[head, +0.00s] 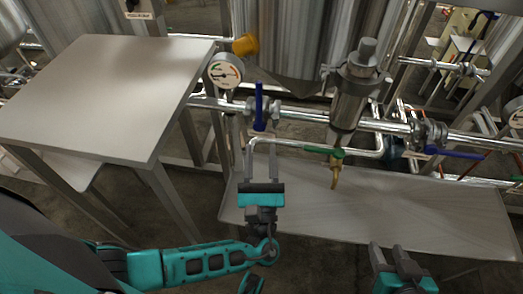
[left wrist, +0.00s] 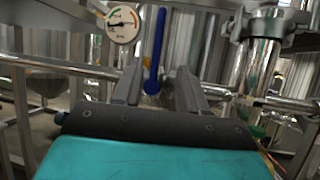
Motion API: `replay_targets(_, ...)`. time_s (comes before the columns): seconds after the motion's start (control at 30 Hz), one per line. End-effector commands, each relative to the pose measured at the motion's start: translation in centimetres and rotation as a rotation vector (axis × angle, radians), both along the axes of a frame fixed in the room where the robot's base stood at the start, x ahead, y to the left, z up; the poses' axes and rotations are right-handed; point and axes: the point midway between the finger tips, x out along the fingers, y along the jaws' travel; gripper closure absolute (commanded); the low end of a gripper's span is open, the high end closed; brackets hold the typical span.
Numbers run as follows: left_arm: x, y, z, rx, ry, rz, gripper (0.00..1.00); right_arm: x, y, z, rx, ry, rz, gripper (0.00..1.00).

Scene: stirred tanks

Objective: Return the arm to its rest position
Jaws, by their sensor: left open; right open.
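My left gripper (head: 261,165) reaches out in front of the pipework in the head view, with its fingers apart and pointing at the pipe. A valve with a blue handle (head: 259,103) stands upright just beyond its fingertips. In the left wrist view the blue handle (left wrist: 156,50) shows beyond and between the open fingers (left wrist: 158,88); whether they touch it I cannot tell. My right gripper (head: 388,250) is at the bottom right of the head view, open and empty, above the front of the low bench.
A grey table (head: 100,85) stands at the left. A low metal bench (head: 420,210) runs below the pipes. A round gauge (head: 225,70) sits left of the blue handle. A metal cylinder with a green-handled tap (head: 350,95) stands at the right. Steel tanks (head: 305,35) are behind.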

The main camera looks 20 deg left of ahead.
Motion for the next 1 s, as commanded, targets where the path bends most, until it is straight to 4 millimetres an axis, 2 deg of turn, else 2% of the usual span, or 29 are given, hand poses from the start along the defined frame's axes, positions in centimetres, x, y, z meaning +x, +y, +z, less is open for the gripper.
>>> replay_targets(0.27, 0.0, 0.1, 0.0, -0.011, 0.002, 0.003, 0.58, 0.0, 0.0, 0.0, 0.000, 0.000, 0.000, 0.57)
replay_targets(0.37, -0.2, 1.1, -0.2, -0.100, 0.016, 0.031, 0.58, 0.0, 0.0, 0.0, 0.000, 0.000, 0.000, 0.57)
replay_targets(0.47, -0.9, 3.3, -0.9, -0.315, 0.042, 0.100, 0.58, 0.0, 0.0, 0.0, 0.000, 0.000, 0.000, 0.57)
replay_targets(0.6, -3.1, 6.9, -3.2, -0.757, 0.060, 0.253, 0.58, 0.0, 0.0, 0.0, -0.001, 0.000, 0.001, 0.57)
replay_targets(0.7, -5.2, 8.7, -4.9, -1.077, 0.039, 0.372, 0.58, 0.0, 0.0, 0.0, -0.001, 0.000, 0.001, 0.57)
replay_targets(0.83, -8.3, 9.5, -6.6, -1.472, -0.021, 0.534, 0.58, 0.0, 0.0, 0.0, -0.001, 0.000, 0.001, 0.57)
replay_targets(1.0, -11.8, 8.7, -7.1, -1.942, -0.144, 0.736, 0.58, 0.0, 0.0, 0.0, -0.001, 0.000, 0.001, 0.57)
